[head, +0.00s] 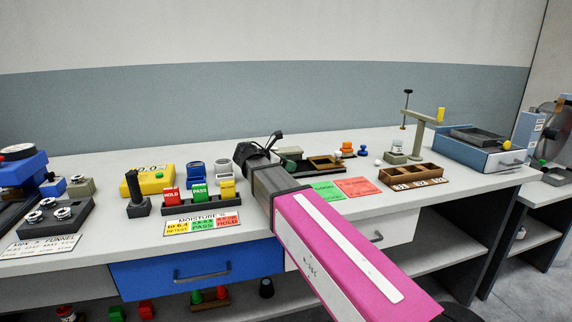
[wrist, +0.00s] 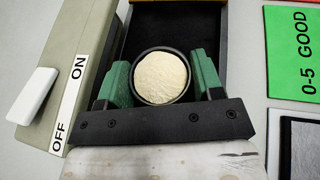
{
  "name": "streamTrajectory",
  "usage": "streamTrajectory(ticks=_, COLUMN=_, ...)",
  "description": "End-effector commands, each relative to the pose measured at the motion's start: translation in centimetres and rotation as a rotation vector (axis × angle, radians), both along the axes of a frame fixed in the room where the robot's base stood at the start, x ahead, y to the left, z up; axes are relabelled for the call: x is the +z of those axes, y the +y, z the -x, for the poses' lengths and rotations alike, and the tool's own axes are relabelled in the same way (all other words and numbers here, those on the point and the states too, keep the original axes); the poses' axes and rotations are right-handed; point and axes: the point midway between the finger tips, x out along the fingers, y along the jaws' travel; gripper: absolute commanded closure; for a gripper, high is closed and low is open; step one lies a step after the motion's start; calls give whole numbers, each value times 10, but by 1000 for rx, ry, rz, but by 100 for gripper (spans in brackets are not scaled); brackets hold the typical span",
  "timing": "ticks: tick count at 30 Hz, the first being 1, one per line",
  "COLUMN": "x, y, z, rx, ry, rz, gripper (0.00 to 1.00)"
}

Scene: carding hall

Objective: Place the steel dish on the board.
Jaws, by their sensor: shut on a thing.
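My gripper (wrist: 162,84) is shut on a small round dish with a dark rim and a pale cream middle, which I take to be the steel dish (wrist: 161,99). The green fingers stand on either side of the dish, in the wrist view. A black panel (wrist: 175,22) with a tan edge on its right lies beyond and below the dish. I cannot tell whether the dish touches it, or which surface is the board. In the head view my arm hides the dish and fingertips.
An olive box with an ON/OFF switch (wrist: 70,60) stands close left of the gripper. A green card (wrist: 293,50) lies to the right, with a black-and-white framed piece (wrist: 300,140) below it. A brown compartment tray (head: 412,175) and a blue-sided machine (head: 475,148) stand further right.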

Motion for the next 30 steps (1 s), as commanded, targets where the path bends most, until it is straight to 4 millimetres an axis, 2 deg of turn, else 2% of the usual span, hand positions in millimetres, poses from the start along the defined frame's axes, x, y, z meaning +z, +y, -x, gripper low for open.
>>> streamTrajectory(ticks=1, x=0, y=0, z=0, rx=0, ry=0, rz=0, gripper=30)
streamTrajectory(ticks=3, x=0, y=0, z=0, rx=0, ry=0, rz=0, gripper=14)
streamTrajectory(ticks=12, x=3, y=0, z=1, rx=-1, ry=0, rz=0, gripper=14)
streamTrajectory(ticks=17, x=11, y=18, z=10, rx=2, ry=-1, rz=0, gripper=14)
streamTrajectory(ticks=24, x=30, y=58, z=32, rx=3, ry=-1, rz=-1, gripper=14)
streamTrajectory(ticks=30, x=42, y=83, z=47, rx=2, ry=-1, rz=0, gripper=14)
